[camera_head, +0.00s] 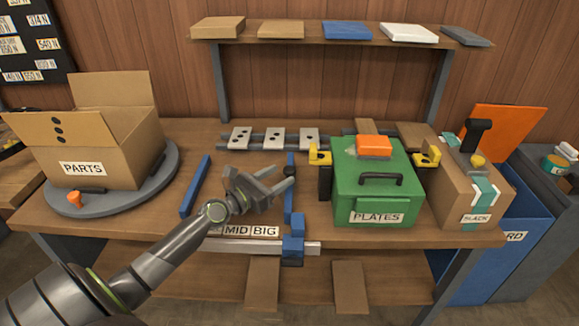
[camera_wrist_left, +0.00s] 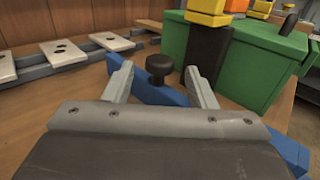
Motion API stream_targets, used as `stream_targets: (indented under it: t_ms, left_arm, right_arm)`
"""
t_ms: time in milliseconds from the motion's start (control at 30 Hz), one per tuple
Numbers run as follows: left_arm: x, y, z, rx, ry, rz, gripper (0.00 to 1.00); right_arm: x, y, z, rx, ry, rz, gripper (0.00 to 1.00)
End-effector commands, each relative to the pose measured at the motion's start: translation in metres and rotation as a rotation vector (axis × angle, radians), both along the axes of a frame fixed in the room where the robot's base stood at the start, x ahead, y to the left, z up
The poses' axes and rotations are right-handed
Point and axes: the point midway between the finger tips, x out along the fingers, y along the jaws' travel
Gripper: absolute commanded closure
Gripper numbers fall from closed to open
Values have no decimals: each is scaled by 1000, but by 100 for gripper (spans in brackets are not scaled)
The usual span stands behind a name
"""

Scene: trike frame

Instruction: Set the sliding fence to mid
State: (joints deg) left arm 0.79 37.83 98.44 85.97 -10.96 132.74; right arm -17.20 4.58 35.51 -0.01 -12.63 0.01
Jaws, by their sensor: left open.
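The sliding fence is a blue bar (camera_head: 289,205) with a black knob (camera_head: 289,171) on top and a blue block (camera_head: 292,250) at its front end on a pale rail (camera_head: 312,247). The block sits at the right end of the label strip, just right of "BIG" (camera_head: 265,231); "MID" (camera_head: 236,230) is left of that. My left gripper (camera_head: 282,177) is open at the knob. In the left wrist view the knob (camera_wrist_left: 160,70) shows between and beyond its two fingers; I cannot tell whether they touch it. My forearm hides the strip's left part. My right gripper is out of view.
A second blue bar (camera_head: 195,187) stands left of my gripper. The green PLATES box (camera_head: 380,195) with yellow clasps stands close right of the fence. Pale plates with holes (camera_head: 275,138) lie behind. The PARTS box (camera_head: 85,150) is at the left.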

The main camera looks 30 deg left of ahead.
Motion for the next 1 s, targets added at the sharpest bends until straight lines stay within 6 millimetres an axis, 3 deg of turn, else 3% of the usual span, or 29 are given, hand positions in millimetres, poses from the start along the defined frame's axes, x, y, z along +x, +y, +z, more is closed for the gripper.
stream_targets:
  t_ms: [100, 300, 700, 1000]
  left_arm:
    - [20, -5, 1, -2, -1, 0, 49]
    - [40, -9, 0, 0, -1, 1, 49]
    - [46, -11, 0, 0, 0, 0, 49]
    - [46, -11, 0, 0, 0, 0, 88]
  right_arm:
    - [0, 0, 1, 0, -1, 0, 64]
    - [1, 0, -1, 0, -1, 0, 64]
    - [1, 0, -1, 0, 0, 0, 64]
    - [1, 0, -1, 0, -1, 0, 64]
